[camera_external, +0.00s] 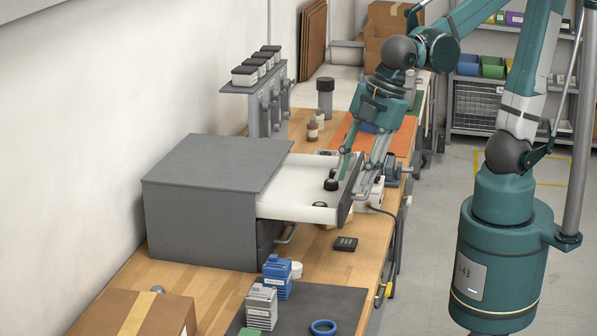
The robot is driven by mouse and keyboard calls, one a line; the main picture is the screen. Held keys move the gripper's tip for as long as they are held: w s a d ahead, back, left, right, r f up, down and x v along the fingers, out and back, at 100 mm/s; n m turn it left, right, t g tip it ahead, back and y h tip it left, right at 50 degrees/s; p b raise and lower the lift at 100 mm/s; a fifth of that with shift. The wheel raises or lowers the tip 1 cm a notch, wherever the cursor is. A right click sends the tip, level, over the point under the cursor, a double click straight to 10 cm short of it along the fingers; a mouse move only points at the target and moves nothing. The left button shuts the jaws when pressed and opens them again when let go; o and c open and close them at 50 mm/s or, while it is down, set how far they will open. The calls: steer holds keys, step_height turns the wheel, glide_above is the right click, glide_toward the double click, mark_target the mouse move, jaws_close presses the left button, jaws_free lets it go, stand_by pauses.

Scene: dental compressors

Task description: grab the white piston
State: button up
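My gripper (351,180) points down over the front end of an open white drawer (285,205). Its fingers are spread apart, one over the drawer's inside and one near its dark front panel. A small black round piece (332,184) lies in the drawer close to the fingers, and another dark piece (320,204) lies near the drawer's front corner. I cannot clearly make out a white piston. A small white rounded thing (296,270) sits beside a blue box on the table, but I cannot tell what it is. The fingers hide part of the drawer.
The drawer comes out of a grey cabinet (205,200) on a wooden workbench (330,265). A blue box (277,277), a grey box (261,306) and a blue ring (323,327) are in front. A cardboard box (135,315) stands front left. Bottles (325,98) stand behind the cabinet.

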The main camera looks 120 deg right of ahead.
steer(key=w+d+f+n+g+h+p, duration=0.1)
steer(key=w+d+f+n+g, duration=0.2)
steer(key=w+f, duration=0.3)
steer(key=w+d+f+n+g+h+p, duration=0.1)
steer(key=w+d+f+n+g, duration=0.2)
steer(key=w+f, duration=0.2)
step_height(320, 180, down, 3)
steer(key=shift+w+d+f+n+h, duration=0.15)
steer(key=shift+w+d+n+h, duration=0.15)
steer(key=shift+w+n, duration=0.1)
stand_by(0.6)
steer(key=shift+s+f, duration=0.1)
glide_above(294, 265)
steer(key=w+a, duration=0.1)
steer(key=a, duration=0.2)
steer(key=shift+w+d+f, duration=0.1)
steer(key=shift+d+f, duration=0.05)
steer(key=shift+f, duration=1.4)
steer(key=shift+w+d+f, duration=0.1)
steer(key=shift+f, duration=1.4)
steer(key=shift+b+x, duration=0.3)
steer(key=shift+x, duration=2.25)
steer(key=shift+d, duration=0.15)
steer(key=shift+c, duration=0.7)
